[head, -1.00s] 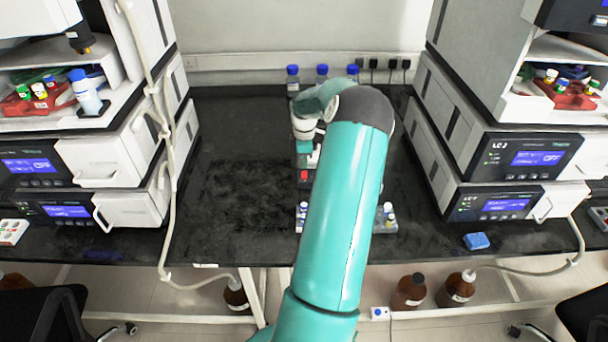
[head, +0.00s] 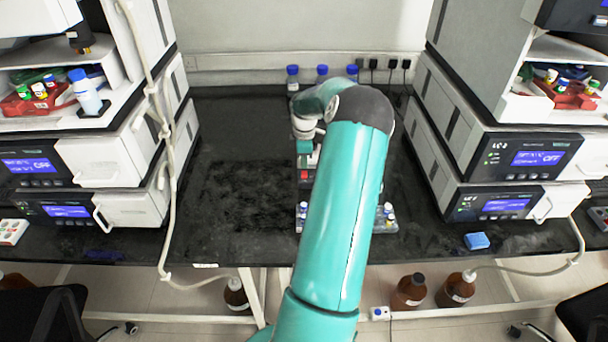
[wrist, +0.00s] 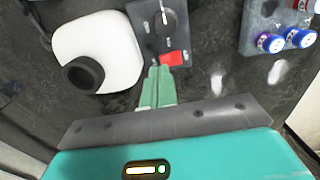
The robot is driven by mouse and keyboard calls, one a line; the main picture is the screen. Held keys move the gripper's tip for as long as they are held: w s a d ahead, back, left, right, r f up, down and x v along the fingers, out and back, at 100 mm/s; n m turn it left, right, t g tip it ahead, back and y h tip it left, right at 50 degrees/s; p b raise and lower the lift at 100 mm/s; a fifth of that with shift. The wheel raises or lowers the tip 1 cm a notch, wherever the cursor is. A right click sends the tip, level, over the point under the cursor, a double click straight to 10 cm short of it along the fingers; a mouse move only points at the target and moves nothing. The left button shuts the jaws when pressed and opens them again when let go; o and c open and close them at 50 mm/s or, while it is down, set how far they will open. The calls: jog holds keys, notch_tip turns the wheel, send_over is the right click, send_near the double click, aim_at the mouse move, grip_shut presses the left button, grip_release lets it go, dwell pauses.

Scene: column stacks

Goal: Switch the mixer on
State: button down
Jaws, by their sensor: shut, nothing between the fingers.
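The mixer shows in the wrist view as a white rounded body (wrist: 118,48) with a black round cup (wrist: 82,74) and a dark grey control panel (wrist: 150,30) beside it. The panel carries a round knob (wrist: 166,20) and a red switch (wrist: 172,58). My gripper (wrist: 160,70) is shut and empty, its green fingertips close beside the left end of the red switch; I cannot tell whether they touch it. In the head view the red switch (head: 304,175) shows just left of my arm, which hides most of the mixer.
A rack of capped vials (wrist: 285,30) stands right of the panel in the wrist view. Several blue-capped bottles (head: 293,78) stand at the bench's back. Stacked instruments flank both sides (head: 125,150). The dark bench (head: 235,190) left of my arm is clear.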

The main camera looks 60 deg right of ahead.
jog(key=shift+f, duration=1.1)
dwell(1.1)
jog(key=shift+r, duration=2.55)
